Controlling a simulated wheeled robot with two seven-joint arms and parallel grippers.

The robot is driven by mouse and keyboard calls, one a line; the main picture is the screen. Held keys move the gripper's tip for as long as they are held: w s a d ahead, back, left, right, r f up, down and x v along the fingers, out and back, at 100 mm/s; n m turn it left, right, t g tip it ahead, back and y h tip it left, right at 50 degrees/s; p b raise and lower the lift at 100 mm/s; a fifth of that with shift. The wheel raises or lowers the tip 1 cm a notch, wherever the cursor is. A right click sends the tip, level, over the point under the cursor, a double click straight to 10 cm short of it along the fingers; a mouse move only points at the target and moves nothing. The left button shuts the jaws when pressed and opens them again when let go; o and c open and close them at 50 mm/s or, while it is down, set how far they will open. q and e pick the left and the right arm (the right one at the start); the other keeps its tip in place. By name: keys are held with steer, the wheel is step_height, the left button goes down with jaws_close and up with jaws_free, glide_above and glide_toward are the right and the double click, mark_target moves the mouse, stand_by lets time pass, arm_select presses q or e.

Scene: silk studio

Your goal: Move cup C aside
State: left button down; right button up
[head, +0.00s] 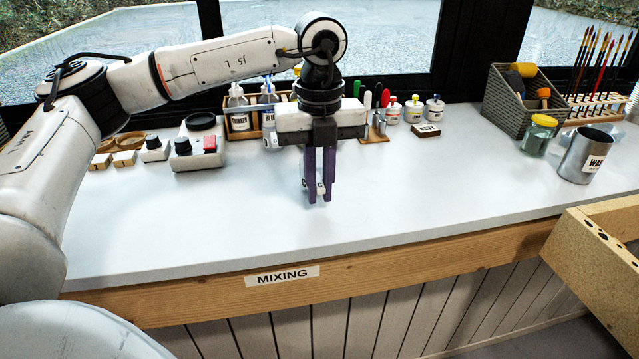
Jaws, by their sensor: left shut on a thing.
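My left gripper (320,196) points straight down over the middle of the white counter (420,195), near its front half. Its purple fingers are shut on a small white cup with a dark letter, cup C (320,187). The fingers hide most of the cup, so only a narrow part shows between them. I cannot tell whether the cup touches the counter or hangs just above it. My right gripper is not in view.
A metal can (583,158), a glass jar (538,136) and a grey basket (520,108) stand at the right. Behind the gripper are small lidded pots (412,110) and a bottle rack (243,122). A black-topped device (197,146) stands left. The counter's front is clear.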

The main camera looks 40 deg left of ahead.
arm_select(q)
steer(key=shift+f, duration=0.15)
steer(key=c, duration=1.7)
jaws_free()
step_height(320, 180, up, 10)
steer(key=shift+f+p, duration=0.1)
steer(key=shift+p, duration=0.45)
steer(key=shift+r, duration=0.35)
